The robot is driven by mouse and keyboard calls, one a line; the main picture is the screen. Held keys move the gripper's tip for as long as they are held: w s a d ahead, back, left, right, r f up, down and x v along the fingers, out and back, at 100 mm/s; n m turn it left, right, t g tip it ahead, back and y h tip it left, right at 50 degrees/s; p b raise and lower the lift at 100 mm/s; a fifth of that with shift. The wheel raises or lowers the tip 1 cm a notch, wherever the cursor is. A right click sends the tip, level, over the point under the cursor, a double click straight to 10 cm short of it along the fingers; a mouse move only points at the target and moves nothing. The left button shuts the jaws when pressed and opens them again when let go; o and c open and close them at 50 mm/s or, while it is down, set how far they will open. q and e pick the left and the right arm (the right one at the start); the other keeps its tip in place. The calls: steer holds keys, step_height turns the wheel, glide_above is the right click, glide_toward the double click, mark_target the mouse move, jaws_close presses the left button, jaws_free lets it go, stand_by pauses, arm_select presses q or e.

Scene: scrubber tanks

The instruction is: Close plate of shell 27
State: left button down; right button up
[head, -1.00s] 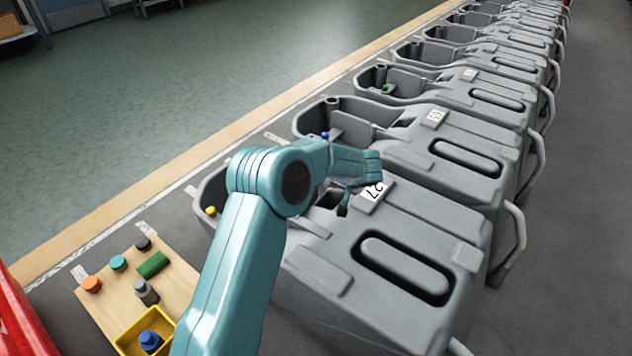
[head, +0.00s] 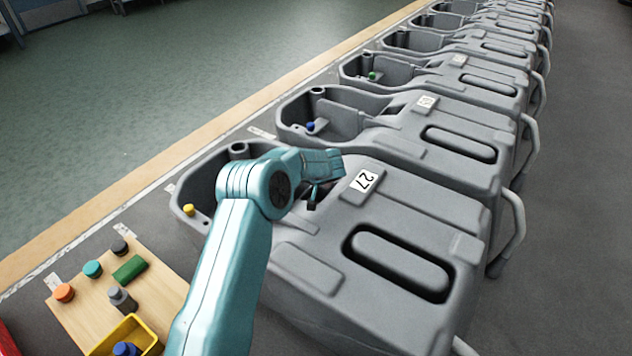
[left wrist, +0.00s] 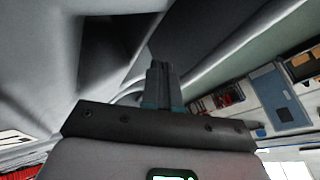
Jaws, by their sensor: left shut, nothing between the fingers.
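Shell 27 is the nearest grey tank (head: 400,220), with the number label 27 (head: 364,181) on a small raised plate (head: 352,196) on its top. A dark opening (head: 325,192) lies just left of the plate. I cannot tell exactly how the plate is tilted. My left gripper (head: 312,205) hangs over this opening, left of the label and apart from it. In the left wrist view its fingers (left wrist: 163,72) are together and empty, pointing toward grey tank surfaces. A yellow cap (head: 189,210) sits in the tank's left end. My right gripper is out of view.
More grey tanks (head: 410,140) stand in a row behind, with handles (head: 512,235) at their right ends. A wooden board (head: 85,305) with coloured caps, a green block and a yellow bin (head: 150,348) lies at lower left. Green floor (head: 130,110) is clear at left.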

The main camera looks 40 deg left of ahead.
arm_select(q)
steer(key=shift+s+a+r, duration=0.15)
steer(key=shift+a+r, duration=0.05)
steer(key=shift+a, duration=0.4)
steer(key=shift+s+a+r, duration=0.15)
steer(key=shift+a+r, duration=0.05)
steer(key=shift+a, duration=0.35)
steer(key=shift+a, duration=0.15)
